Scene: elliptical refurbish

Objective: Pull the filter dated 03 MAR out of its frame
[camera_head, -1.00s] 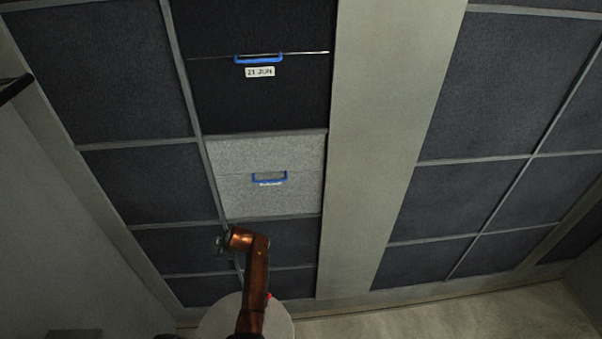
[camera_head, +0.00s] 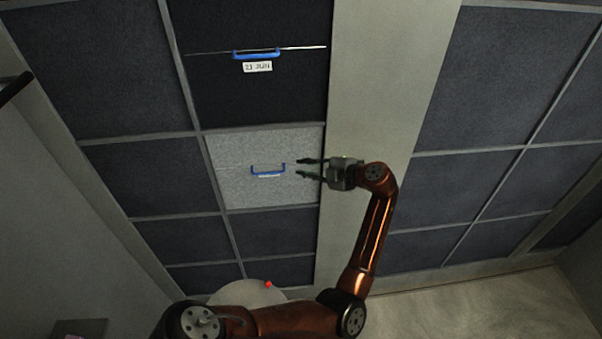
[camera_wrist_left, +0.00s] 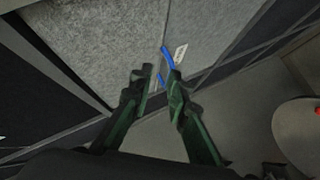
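A light grey filter panel (camera_head: 235,150) with a blue handle (camera_head: 268,173) sits in the frame; its small label under the handle is too small to read. Above it is a black filter (camera_head: 220,95) with a blue handle and a white label that looks like 23 JUN. No 03 MAR label is legible. My left gripper (camera_head: 300,168) is open and empty, pointing left, just right of the grey filter's handle. In the left wrist view, the open fingers (camera_wrist_left: 156,75) point toward the blue handle (camera_wrist_left: 168,56) and its white label (camera_wrist_left: 181,51). My right gripper is not in view.
Dark panels in grey frame bars fill both sides. A wide plain grey strip (camera_head: 375,90) runs right of the filters, behind my left gripper. A round pale surface (camera_head: 250,292) with a red knob (camera_head: 268,284) is below. A black bar (camera_head: 14,88) enters at the left edge.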

